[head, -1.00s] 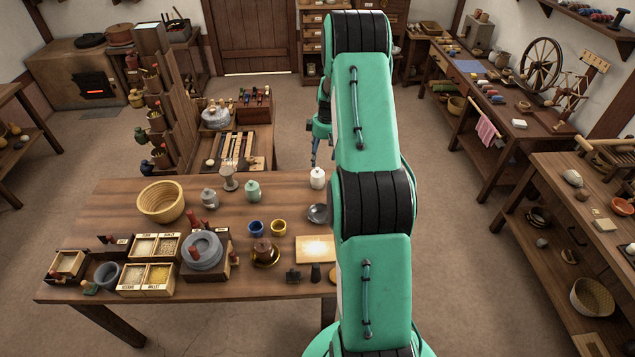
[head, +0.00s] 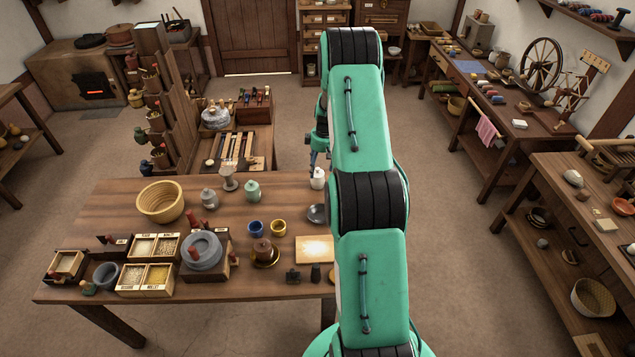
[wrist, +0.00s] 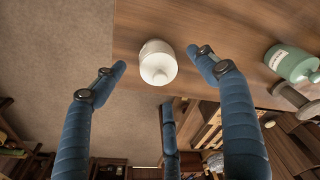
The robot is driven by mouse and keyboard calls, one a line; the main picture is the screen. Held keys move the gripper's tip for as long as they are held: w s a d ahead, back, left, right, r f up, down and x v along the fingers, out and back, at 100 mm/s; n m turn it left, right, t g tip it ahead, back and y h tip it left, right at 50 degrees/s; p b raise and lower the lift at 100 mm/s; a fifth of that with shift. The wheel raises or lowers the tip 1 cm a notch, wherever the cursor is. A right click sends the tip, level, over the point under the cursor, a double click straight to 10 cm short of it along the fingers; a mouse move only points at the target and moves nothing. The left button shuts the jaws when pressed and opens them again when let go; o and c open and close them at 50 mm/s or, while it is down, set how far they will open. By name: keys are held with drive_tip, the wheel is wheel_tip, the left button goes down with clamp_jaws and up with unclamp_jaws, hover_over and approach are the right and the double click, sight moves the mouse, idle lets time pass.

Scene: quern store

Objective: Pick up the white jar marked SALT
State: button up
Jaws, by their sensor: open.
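A white lidded jar (head: 318,179) stands upright near the far right edge of the wooden table (head: 110,212). The wrist view shows the white jar (wrist: 158,62) from above, between and just beyond my fingertips; no lettering is readable on it. My gripper (wrist: 162,62) has its blue fingers spread apart on either side of the jar, not touching it. In the head view my gripper (head: 319,157) is small, just above and behind the jar, partly hidden by my arm.
A green jar (head: 252,190) and a grey jar (head: 209,198) stand left of the white jar. A dark bowl (head: 317,214) is in front of it. A wicker basket (head: 160,203), grain boxes (head: 145,292) and a quern (head: 203,252) are farther left.

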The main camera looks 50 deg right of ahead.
sight(318, 180)
drive_tip(key=shift+w+d+f+b, duration=0.15)
drive_tip(key=shift+w+f, duration=0.1)
drive_tip(key=shift+f, duration=1)
drive_tip(key=shift+w+a+f+b, duration=0.1)
drive_tip(key=shift+w+f+b, duration=0.1)
drive_tip(key=shift+f, duration=1.05)
clamp_jaws()
